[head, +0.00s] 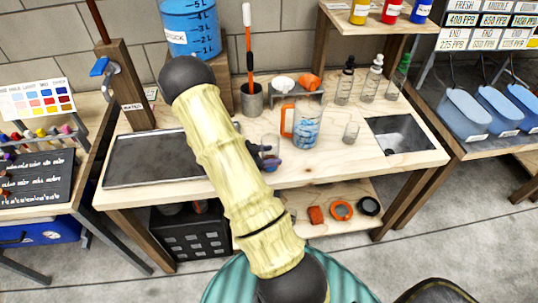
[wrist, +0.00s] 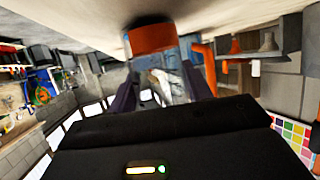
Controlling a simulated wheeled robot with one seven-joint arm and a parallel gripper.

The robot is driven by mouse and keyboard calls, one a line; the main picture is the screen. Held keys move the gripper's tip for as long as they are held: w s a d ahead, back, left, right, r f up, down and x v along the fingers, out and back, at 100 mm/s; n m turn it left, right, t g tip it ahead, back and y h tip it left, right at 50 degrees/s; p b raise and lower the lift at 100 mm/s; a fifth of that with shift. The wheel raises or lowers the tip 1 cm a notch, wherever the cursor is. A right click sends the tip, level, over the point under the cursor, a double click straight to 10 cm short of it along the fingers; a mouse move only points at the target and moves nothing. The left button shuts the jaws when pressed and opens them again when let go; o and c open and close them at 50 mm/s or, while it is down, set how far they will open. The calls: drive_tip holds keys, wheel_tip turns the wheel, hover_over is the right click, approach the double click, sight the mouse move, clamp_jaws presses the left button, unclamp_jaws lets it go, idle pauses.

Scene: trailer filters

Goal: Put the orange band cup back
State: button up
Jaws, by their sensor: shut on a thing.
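The orange band cup (wrist: 152,40) is clear with a wide orange band. It sits between the two dark fingers of my gripper (wrist: 155,90) in the wrist view, which appears upside down. The band end lies close to the pale bench top; I cannot tell whether it touches. In the head view my gripper (head: 266,158) is low over the middle of the wooden bench (head: 225,180), shut on the cup. The cup shows only partly there, behind the fingers and my arm.
A jug with an orange handle (head: 306,128) stands right behind my gripper, and a small clear cup (head: 351,132) farther right. A small rack (head: 300,97) and a grey pot (head: 251,100) stand behind. A sink (head: 402,140) is at right, a dark tray (head: 150,160) at left.

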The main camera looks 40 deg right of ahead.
drive_tip(key=shift+s+f, duration=0.1)
drive_tip(key=shift+f, duration=0.25)
drive_tip(key=shift+s+f+b, duration=0.2)
drive_tip(key=shift+f+b, duration=0.05)
drive_tip(key=shift+b, duration=0.05)
drive_tip(key=o, duration=1.1)
drive_tip(key=shift+a+f, duration=0.1)
drive_tip(key=shift+f, duration=0.05)
drive_tip(key=shift+o, duration=0.2)
drive_tip(key=shift+r, duration=0.5)
drive_tip(key=v, duration=1.2)
drive_tip(key=shift+w+r, duration=0.3)
drive_tip(key=shift+w, duration=0.05)
